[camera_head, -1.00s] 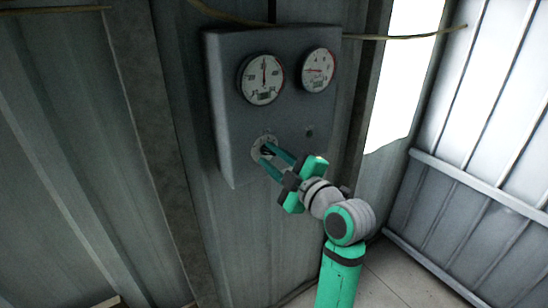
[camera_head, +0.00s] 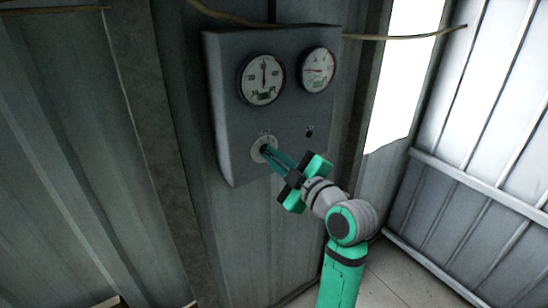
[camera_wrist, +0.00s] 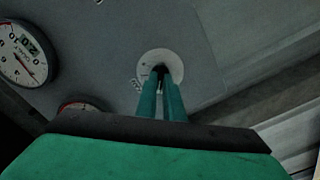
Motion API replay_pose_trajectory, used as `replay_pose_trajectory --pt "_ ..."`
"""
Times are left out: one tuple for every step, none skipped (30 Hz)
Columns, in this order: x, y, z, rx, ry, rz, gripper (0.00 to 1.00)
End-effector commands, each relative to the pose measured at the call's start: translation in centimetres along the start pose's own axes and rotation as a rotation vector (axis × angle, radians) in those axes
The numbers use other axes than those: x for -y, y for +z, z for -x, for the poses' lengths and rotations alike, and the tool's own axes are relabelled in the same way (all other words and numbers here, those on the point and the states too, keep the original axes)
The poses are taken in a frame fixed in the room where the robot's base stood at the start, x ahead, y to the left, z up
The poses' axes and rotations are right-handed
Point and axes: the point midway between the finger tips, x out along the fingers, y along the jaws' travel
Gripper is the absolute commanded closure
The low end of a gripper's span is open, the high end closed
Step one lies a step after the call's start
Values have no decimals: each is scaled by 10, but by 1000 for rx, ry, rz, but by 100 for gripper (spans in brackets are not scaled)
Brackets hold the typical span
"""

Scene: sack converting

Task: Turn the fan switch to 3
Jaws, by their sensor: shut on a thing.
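The fan switch (camera_head: 258,152) is a round, pale dial with a dark knob in its middle, low on the left of the grey control box (camera_head: 228,120). In the wrist view the pale dial (camera_wrist: 174,62) is straight ahead, at the ends of my fingers. My gripper (camera_head: 267,150) is shut on the dark knob, its two green fingers close together. In the wrist view the fingertips (camera_wrist: 161,74) cover most of the knob. The dial's markings are too small to read, so I cannot tell which number the knob points at.
Two round gauges, a left gauge (camera_head: 262,79) and a right gauge (camera_head: 318,69), sit on the box above the switch. A small dark button (camera_head: 309,131) is right of it. A cable (camera_head: 390,37) runs along the corrugated wall. The space before the box is otherwise clear.

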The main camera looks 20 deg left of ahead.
Motion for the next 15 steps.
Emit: replay_pose_trajectory --pt "0 2 0 3 -1 -38 100" --pt "0 2 0 3 -1 -63 100" --pt "0 2 0 3 -2 -98 100" --pt "0 2 0 3 -2 -126 100" --pt "0 1 -1 3 -2 -153 100" --pt "0 1 -1 3 -2 -191 100" --pt "0 1 -1 3 -2 -220 100" --pt "0 1 -1 3 -2 -249 100" --pt "0 1 -1 3 -2 -287 100" --pt "0 1 -1 3 -2 -316 100" --pt "0 1 -1 3 -2 -345 100" --pt "0 2 -2 3 -2 -383 100" --pt "0 2 -2 3 -2 -412 100" --pt "0 2 -2 3 -2 -440 100" --pt "0 2 -2 3 -2 -478 100"
